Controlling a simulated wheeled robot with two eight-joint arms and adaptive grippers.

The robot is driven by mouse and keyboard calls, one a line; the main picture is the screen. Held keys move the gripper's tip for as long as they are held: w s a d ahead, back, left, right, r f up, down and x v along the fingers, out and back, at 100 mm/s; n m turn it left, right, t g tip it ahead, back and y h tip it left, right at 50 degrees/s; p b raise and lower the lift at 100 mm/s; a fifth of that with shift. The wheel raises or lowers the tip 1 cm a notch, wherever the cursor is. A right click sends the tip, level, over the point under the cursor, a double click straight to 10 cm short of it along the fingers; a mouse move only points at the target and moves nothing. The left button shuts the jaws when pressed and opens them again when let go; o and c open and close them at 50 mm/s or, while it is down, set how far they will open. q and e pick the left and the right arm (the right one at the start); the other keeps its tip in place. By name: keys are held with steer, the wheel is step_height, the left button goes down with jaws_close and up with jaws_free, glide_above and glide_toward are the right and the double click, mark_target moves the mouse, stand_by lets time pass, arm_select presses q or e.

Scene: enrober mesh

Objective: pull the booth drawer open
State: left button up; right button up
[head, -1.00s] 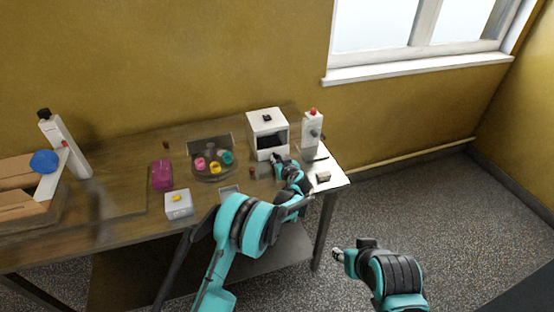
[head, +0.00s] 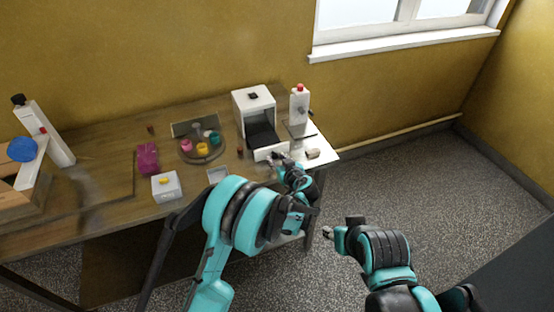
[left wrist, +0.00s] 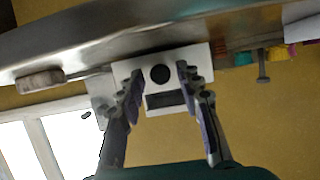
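The white booth (head: 254,98) stands at the right end of the wooden table in the head view. Its drawer (head: 264,137) is out toward me, showing a dark inside behind a white front. My left gripper (head: 279,160) is right at the drawer front. In the left wrist view, which is upside down, the drawer front shows a round black knob (left wrist: 160,74). The fingers of my left gripper (left wrist: 160,84) stand apart on both sides of it, with visible gaps. My right gripper (head: 327,233) is off the table's front edge, far from the booth; its fingers are too small to judge.
A white bottle with a red cap (head: 299,106) stands right of the booth, and a small tan block (head: 313,153) lies near the table's right edge. Left are a round tray (head: 201,157) with coloured pots, a white box (head: 166,187) and a magenta object (head: 147,158).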

arm_select(q)
steer(key=v, duration=0.7)
steer(key=shift+s, duration=0.25)
stand_by(0.4)
steer(key=s+a+r+g, duration=0.1)
steer(key=s+a+r, duration=0.2)
steer(key=a, duration=0.2)
steer(key=s+a+r+m+g, duration=0.1)
steer(key=s+a+r+g, duration=0.15)
steer(key=a, duration=0.35)
steer(key=s+a+r, duration=0.3)
steer(key=a+r, duration=0.1)
steer(key=a, duration=0.1)
steer(key=s+a+m+g+h, duration=0.1)
steer(key=s+a, duration=0.3)
steer(key=s, duration=0.6)
steer(key=s+a+m+g+h, duration=0.1)
steer(key=s+a+h, duration=0.2)
steer(key=s, duration=0.8)
steer(key=shift+s+a+m, duration=0.3)
steer(key=shift+a, duration=0.45)
